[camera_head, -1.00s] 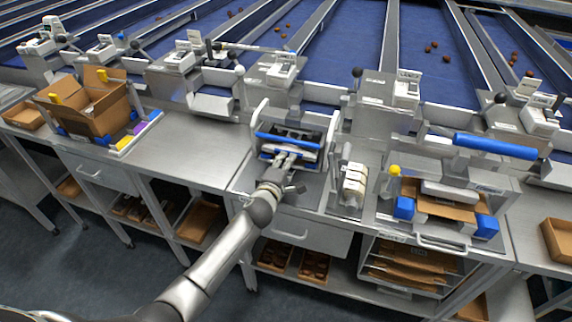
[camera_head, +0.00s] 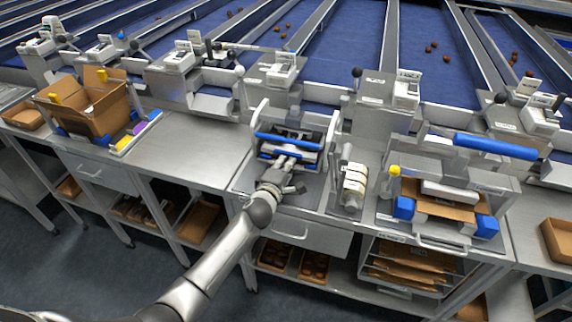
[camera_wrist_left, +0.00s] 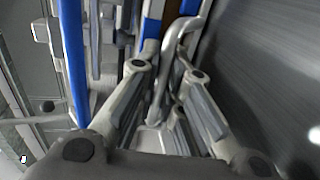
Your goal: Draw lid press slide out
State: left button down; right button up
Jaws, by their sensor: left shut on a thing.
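The lid press is a grey metal frame with a blue bar (camera_head: 289,141) across it, in the middle of the bench in the head view. My left gripper (camera_head: 287,163) reaches in from the front, low inside the frame. In the left wrist view my left gripper (camera_wrist_left: 160,90) is shut on a bent metal handle (camera_wrist_left: 172,60) of the slide, with the handle between its fingers. Blue strips (camera_wrist_left: 73,60) of the press show to the left there. The slide behind the handle is mostly hidden by my gripper. My right gripper is not in view.
A roll holder (camera_head: 352,185) stands just right of the press. Further right is a station with blue blocks (camera_head: 404,208) and a carton. An open carton (camera_head: 88,105) stands at the far left. The bench top (camera_head: 190,148) left of the press is clear. A drawer (camera_head: 300,228) is below.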

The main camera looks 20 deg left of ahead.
pick_arm(q)
jog(key=f+p+v, duration=0.1)
jog(key=p+v, duration=0.1)
jog(key=v, duration=0.5)
jog(key=f+p+v, duration=0.2)
jog(key=v, duration=0.6)
jog(key=shift+s+f+p, duration=0.2)
jog(key=shift+s+p, duration=0.15)
jog(key=shift+p, duration=0.05)
jog(key=c, duration=1.7)
grip_release()
jog(key=shift+s, duration=0.1)
jog(key=shift+o, duration=0.7)
jog(key=shift+s+r, duration=0.1)
jog(key=shift+s, duration=0.05)
